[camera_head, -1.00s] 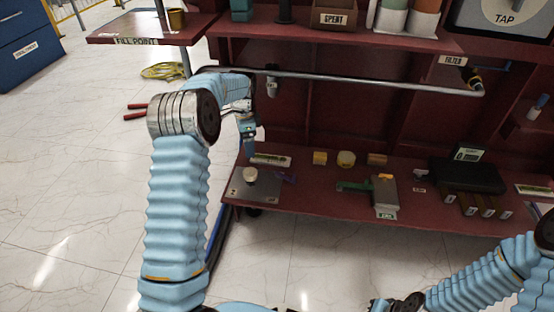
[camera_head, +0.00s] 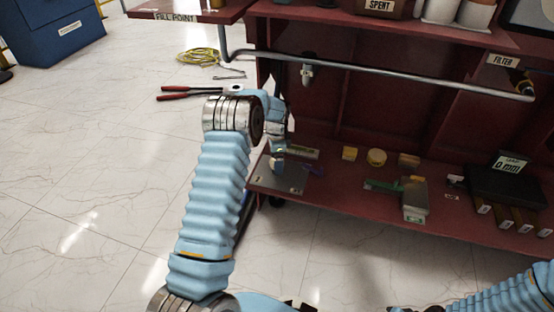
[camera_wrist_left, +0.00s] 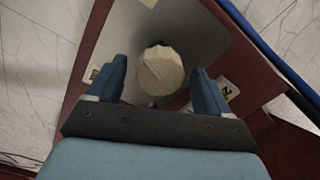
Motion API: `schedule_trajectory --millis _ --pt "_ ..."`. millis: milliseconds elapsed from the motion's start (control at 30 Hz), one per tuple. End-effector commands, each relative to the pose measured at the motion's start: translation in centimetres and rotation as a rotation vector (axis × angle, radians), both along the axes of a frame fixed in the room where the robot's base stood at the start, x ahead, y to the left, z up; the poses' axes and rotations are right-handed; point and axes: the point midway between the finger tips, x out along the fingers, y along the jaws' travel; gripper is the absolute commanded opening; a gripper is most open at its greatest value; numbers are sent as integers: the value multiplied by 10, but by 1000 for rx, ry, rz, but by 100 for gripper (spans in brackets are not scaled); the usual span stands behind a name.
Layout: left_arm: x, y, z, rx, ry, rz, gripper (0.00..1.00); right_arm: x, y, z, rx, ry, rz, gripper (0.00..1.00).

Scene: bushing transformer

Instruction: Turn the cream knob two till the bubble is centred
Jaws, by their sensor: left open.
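The cream knob (camera_wrist_left: 158,70) is a round, faceted cap with a line across its top, on a grey plate (camera_wrist_left: 200,30) in the left wrist view. My left gripper (camera_head: 278,158) is over the plate's knob in the head view and mostly hides it. In the left wrist view its two blue fingers are open, one on each side of the knob, with gaps showing. A pale strip with a greenish part (camera_head: 302,152) lies behind the plate; no bubble can be made out. My right arm (camera_head: 505,292) shows at the lower right, its gripper out of view.
The plate sits at the left end of a dark red low shelf (camera_head: 340,195). A grey pipe (camera_head: 400,72) runs above. Red-handled pliers (camera_head: 190,94) lie on the floor.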

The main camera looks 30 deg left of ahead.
Motion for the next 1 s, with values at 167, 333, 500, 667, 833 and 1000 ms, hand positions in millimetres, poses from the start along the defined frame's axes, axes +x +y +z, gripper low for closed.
schedule_trajectory --millis 167,333,500,667,833,1000 --pt "0 0 0 0 0 0 70 0 0 0 0 0 0 0" --pt "0 0 0 0 0 0 44 0 0 0 0 0 0 0" --pt "0 0 0 0 0 0 24 0 0 0 0 0 0 0" --pt "0 0 1 0 0 10 24 0 0 1 0 0 0 0" --pt "0 0 1 0 0 63 24 0 0 2 0 1 0 0" --pt "0 0 2 -1 -1 168 24 0 0 5 0 1 0 0"
